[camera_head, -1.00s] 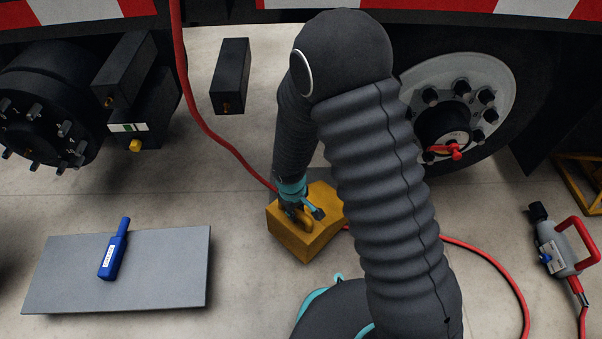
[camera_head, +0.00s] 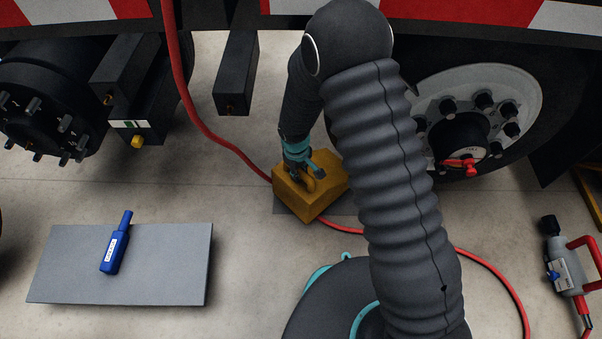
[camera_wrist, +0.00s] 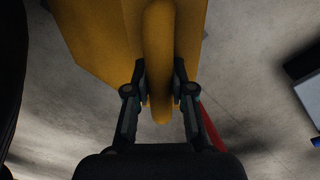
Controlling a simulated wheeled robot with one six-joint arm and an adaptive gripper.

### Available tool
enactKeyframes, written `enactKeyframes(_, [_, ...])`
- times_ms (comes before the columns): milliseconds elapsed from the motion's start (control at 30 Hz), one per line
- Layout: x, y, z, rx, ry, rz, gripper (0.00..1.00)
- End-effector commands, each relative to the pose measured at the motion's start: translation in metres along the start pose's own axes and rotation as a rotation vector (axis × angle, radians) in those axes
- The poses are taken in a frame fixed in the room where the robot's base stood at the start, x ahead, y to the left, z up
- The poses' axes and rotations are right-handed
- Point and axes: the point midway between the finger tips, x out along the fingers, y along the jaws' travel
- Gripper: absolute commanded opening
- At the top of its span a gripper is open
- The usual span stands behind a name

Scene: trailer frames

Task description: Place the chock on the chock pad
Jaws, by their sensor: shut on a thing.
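The chock (camera_head: 322,192) is a yellow-orange block with a looped handle, in the middle of the head view. My gripper (camera_head: 307,183) is shut on that handle; the wrist view shows both fingers (camera_wrist: 160,88) around the handle, with the chock (camera_wrist: 100,38) behind it. A flat dark grey patch (camera_head: 287,209), which looks like the chock pad, shows at the chock's lower left and right edges. The chock covers most of it. I cannot tell whether the chock touches it or hangs just above.
A red hose (camera_head: 213,138) runs down past the chock and on to the right. A truck wheel (camera_head: 481,90) stands behind at right, a hub (camera_head: 42,105) at left. A grey panel (camera_head: 180,270) bears a blue bottle-like tool (camera_head: 115,249). A red-handled tool (camera_head: 568,272) lies at right.

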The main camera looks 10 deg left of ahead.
Motion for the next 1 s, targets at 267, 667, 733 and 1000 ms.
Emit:
enactKeyframes(267, [0.032, -0.005, -0.002, -0.006, 0.002, 0.0, 0.0])
enactKeyframes(667, [0.033, -0.006, -0.001, -0.008, 0.0, 0.0, 0.48])
enactKeyframes(733, [0.033, -0.006, -0.002, -0.008, 0.0, 0.0, 0.48])
enactKeyframes(1000, [0.026, -0.006, -0.002, -0.008, 0.001, 0.0, 0.48])
